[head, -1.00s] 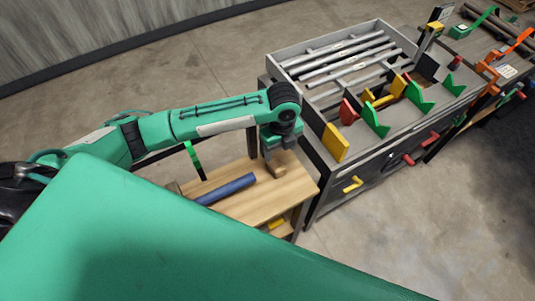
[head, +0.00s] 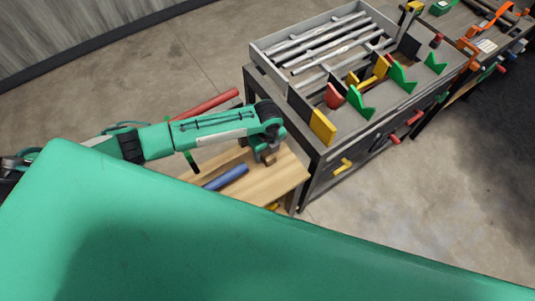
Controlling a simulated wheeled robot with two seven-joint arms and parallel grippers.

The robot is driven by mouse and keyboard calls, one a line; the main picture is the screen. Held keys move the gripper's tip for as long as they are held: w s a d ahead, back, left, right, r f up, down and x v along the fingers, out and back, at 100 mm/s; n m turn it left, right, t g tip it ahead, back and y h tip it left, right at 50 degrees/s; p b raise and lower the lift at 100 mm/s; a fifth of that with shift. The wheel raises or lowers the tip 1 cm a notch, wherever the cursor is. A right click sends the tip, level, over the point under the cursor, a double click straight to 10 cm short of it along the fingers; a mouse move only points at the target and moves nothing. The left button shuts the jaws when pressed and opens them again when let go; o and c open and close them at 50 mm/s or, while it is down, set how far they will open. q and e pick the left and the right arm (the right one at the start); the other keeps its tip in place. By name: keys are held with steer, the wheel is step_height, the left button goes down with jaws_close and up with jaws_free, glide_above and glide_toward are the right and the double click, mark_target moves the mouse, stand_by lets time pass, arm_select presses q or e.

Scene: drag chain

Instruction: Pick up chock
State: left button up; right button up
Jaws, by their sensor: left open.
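A small brown wooden block (head: 270,159), which looks like the chock, sits on the wooden table (head: 284,178) near its back right edge. My left gripper (head: 267,154) points down right at the block, with its fingers beside it. It is open. The fingers and wrist partly hide the block, and I cannot tell whether they touch it. My right gripper is not in view.
A blue cylinder (head: 226,177) lies on the table left of the block. A red cylinder (head: 207,104) shows behind my left arm. A grey metal cart (head: 312,142) with bars and coloured brackets stands close on the right.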

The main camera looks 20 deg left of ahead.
arm_select(q)
steer(key=shift+f+p, duration=0.3)
steer(key=shift+f, duration=1.15)
steer(key=c, duration=1.1)
steer(key=shift+o, duration=0.2)
steer(key=shift+r, duration=0.1)
